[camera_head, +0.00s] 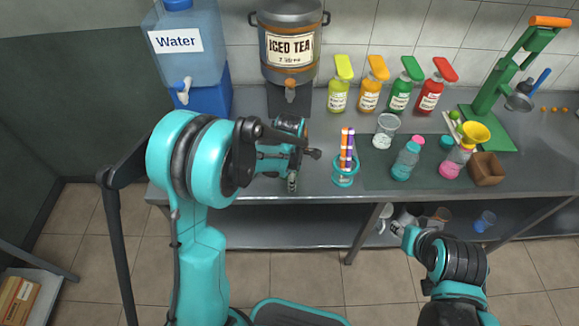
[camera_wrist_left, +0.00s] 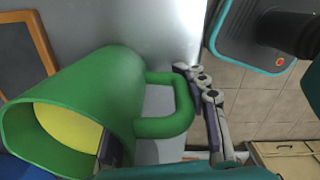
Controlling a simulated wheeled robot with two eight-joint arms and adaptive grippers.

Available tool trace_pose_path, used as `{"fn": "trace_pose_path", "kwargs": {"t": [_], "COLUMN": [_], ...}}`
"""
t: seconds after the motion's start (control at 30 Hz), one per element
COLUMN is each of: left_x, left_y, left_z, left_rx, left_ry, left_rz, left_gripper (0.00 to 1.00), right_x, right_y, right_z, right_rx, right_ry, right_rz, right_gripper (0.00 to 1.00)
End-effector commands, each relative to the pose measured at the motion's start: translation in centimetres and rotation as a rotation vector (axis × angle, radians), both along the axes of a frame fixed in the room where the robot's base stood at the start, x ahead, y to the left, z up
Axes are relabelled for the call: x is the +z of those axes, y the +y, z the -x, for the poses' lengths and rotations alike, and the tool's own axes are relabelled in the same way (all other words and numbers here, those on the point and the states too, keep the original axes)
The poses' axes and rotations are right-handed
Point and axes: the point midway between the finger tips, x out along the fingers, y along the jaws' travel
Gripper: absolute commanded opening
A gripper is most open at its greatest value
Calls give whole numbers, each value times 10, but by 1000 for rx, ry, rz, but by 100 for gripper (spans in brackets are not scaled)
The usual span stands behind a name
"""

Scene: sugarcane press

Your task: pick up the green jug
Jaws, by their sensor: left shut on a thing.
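The green jug (camera_wrist_left: 85,105) fills the left part of the left wrist view, lying tilted in that picture, with its open mouth toward the lower left and a yellow inside. Its loop handle (camera_wrist_left: 180,110) points right. My left gripper (camera_wrist_left: 147,108) is shut on the jug on its handle side; the exact contact is partly hidden. In the head view my left gripper (camera_head: 292,168) is over the left part of the counter, and I cannot make out the jug there. My right gripper (camera_head: 398,229) is low in front of the counter; its fingers are too small to read.
On the counter (camera_head: 240,180) stand a water dispenser (camera_head: 190,60), an iced tea dispenser (camera_head: 290,50), several syrup bottles (camera_head: 370,92), a straw cup (camera_head: 344,172), a glass (camera_head: 385,130), shaker bottles (camera_head: 407,160) and a green press (camera_head: 495,95). Items sit on the lower shelf (camera_head: 300,230).

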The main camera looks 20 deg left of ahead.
Motion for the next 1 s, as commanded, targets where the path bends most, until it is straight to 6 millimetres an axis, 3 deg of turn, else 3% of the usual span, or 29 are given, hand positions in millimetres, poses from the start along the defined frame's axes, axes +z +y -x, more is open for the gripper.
{"fn": "trace_pose_path", "kwargs": {"t": [0.47,1.0], "left_x": [6,44], "left_y": [0,-3], "left_z": [1,-2], "left_rx": [0,-1], "left_ry": [4,2], "left_rz": [1,1], "left_gripper": [0,0], "right_x": [3,21], "right_y": [0,0], "right_z": [0,0], "right_rx": [0,0], "right_ry": [0,0], "right_rz": [0,0], "right_gripper": [40,40]}}
